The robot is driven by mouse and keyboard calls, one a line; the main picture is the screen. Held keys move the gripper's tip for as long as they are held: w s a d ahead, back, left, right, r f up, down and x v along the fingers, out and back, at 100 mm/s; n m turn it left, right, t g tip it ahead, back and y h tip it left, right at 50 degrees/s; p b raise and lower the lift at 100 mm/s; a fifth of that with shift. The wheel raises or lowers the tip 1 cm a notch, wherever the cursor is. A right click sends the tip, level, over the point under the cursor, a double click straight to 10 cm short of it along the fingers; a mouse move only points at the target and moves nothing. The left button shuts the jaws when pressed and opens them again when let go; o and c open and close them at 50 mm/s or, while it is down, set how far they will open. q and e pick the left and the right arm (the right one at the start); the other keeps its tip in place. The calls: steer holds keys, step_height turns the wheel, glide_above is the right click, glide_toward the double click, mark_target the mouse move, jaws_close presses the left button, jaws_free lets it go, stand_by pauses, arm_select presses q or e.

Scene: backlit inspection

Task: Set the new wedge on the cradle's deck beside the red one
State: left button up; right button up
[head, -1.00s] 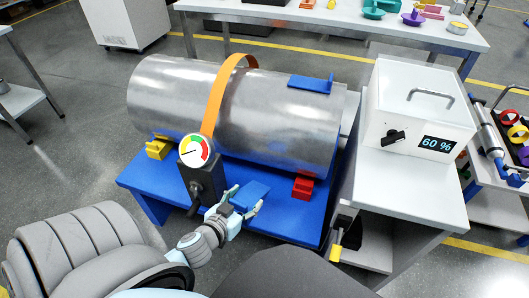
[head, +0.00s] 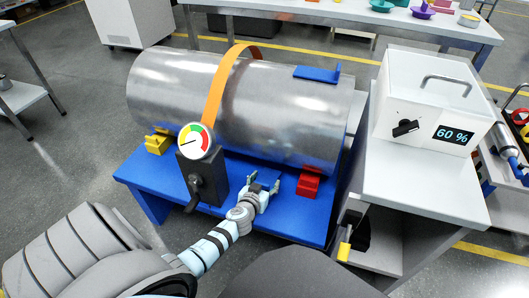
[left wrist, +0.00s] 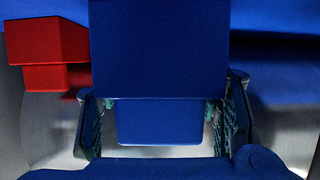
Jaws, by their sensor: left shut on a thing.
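My left gripper (head: 264,184) is low over the blue deck (head: 285,225) of the cradle, in front of the metal cylinder (head: 240,105). It is shut on the new wedge, a blue block (left wrist: 160,50) between the fingers in the left wrist view. In the head view the wedge barely stands out from the blue deck. I cannot tell whether it touches the deck. The red wedge (head: 308,184) sits on the deck just right of the gripper, against the cylinder; it shows at the upper left in the left wrist view (left wrist: 45,40). My right gripper is out of view.
A pressure gauge on a dark post (head: 196,140) stands close left of the gripper. A yellow wedge (head: 157,144) sits at the deck's left. An orange strap (head: 216,90) crosses the cylinder. A white box reading 60 % (head: 430,105) stands on a table to the right.

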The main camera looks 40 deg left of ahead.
arm_select(q)
step_height(320, 180, down, 2)
steer(key=shift+f+b, duration=0.1)
steer(key=shift+b, duration=0.25)
steer(key=o, duration=1.4)
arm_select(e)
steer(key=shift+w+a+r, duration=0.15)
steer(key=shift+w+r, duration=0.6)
arm_select(q)
steer(key=shift+s+r, duration=0.15)
steer(key=shift+r, duration=0.05)
steer(key=p+v, duration=0.3)
steer(key=v, duration=0.9)
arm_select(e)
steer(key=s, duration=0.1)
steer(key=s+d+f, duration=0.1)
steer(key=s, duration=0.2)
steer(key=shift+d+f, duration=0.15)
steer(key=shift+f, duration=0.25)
